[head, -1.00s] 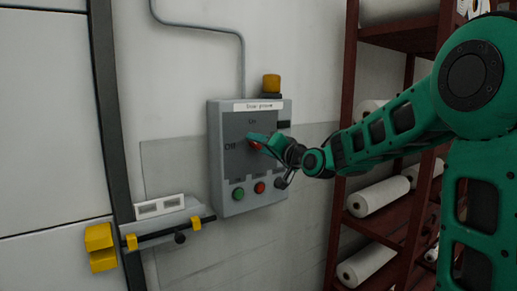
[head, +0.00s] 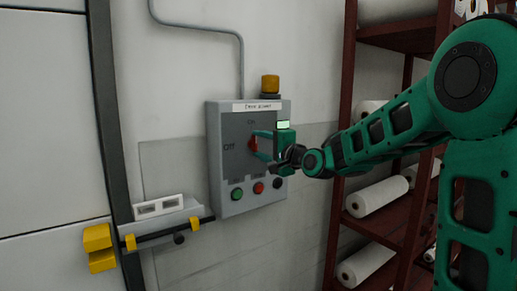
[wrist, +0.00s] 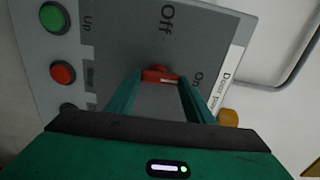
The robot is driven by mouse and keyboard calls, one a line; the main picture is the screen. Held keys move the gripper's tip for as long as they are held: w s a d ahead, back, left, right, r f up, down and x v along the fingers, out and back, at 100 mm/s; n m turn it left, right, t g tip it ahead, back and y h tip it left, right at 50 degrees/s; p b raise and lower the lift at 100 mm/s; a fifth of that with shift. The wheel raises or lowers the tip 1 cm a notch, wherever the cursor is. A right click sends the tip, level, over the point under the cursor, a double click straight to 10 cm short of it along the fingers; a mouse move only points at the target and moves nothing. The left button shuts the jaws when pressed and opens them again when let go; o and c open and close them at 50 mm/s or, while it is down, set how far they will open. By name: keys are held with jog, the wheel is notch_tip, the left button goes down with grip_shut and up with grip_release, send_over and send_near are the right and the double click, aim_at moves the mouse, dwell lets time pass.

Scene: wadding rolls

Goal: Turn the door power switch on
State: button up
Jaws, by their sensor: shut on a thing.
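The door power switch is a red rotary knob (head: 253,144) on the front of a grey control box (head: 226,190) on the wall. "Off" is printed to its left and "On" above it. My gripper (head: 257,144) is at the knob, with its fingers on either side of it. In the wrist view the fingers (wrist: 160,84) are closed around the red knob (wrist: 158,74). Its white mark points toward the "On" label, away from "Off".
Green (head: 237,194), red (head: 258,188) and black buttons line the box's lower front. An amber beacon (head: 270,84) sits on top. A door bolt with yellow brackets (head: 99,248) is at left. A dark red shelf with white rolls (head: 377,197) stands close at right.

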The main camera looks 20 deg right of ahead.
jog(key=shift+d+f+m, duration=0.2)
jog(key=shift+d+m, duration=0.2)
jog(key=o, duration=1.1)
jog(key=shift+w, duration=0.1)
jog(key=shift+a+r, duration=0.1)
jog(key=shift+a, duration=0.1)
jog(key=v, duration=1)
jog(key=shift+s+d, duration=0.15)
jog(key=shift+s, duration=0.25)
